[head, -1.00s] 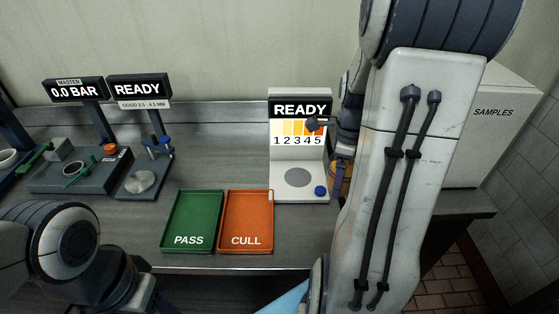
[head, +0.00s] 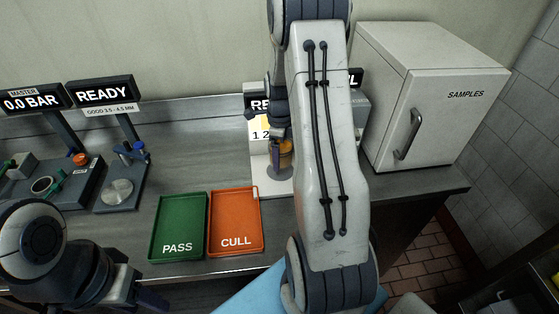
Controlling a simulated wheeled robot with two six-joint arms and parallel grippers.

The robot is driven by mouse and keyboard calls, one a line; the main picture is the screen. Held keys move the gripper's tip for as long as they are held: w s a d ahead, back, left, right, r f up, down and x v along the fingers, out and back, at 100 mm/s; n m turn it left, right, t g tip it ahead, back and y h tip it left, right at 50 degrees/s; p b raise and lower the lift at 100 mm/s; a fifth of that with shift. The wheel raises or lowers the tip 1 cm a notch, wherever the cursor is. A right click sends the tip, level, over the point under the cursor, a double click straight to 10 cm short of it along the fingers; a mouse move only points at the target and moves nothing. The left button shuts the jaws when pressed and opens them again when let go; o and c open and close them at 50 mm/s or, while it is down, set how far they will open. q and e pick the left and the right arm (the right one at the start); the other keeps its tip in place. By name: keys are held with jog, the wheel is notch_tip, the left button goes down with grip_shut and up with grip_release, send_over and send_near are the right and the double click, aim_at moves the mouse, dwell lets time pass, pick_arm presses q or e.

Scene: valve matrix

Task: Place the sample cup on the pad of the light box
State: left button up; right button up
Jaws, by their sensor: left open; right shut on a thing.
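The light box (head: 256,181) is white, with a READY sign, a numbered colour scale and a round grey pad (head: 275,174). My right arm hides much of it. My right gripper (head: 280,140) is in front of the colour scale, shut on the amber sample cup (head: 286,160). The cup is upright over the pad; I cannot tell whether its base touches it. The arm partly hides the cup and fingers. My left gripper (head: 140,298) is open at the bottom left, far from the cup and partly out of frame.
The green PASS tray (head: 178,228) and orange CULL tray (head: 234,224) lie left of and in front of the light box. A gauge station (head: 122,193) and a pressure station (head: 66,195) stand further left. The SAMPLES fridge (head: 440,120) stands at the right, its door shut.

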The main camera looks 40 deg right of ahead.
notch_tip(320, 180, down, 4)
jog(key=shift+r+p, duration=0.25)
jog(key=shift+p, duration=0.2)
jog(key=shift+f, duration=0.15)
jog(key=shift+s+f, duration=0.1)
jog(key=shift+f, duration=0.1)
jog(key=o, duration=1.3)
jog(key=shift+r, duration=0.1)
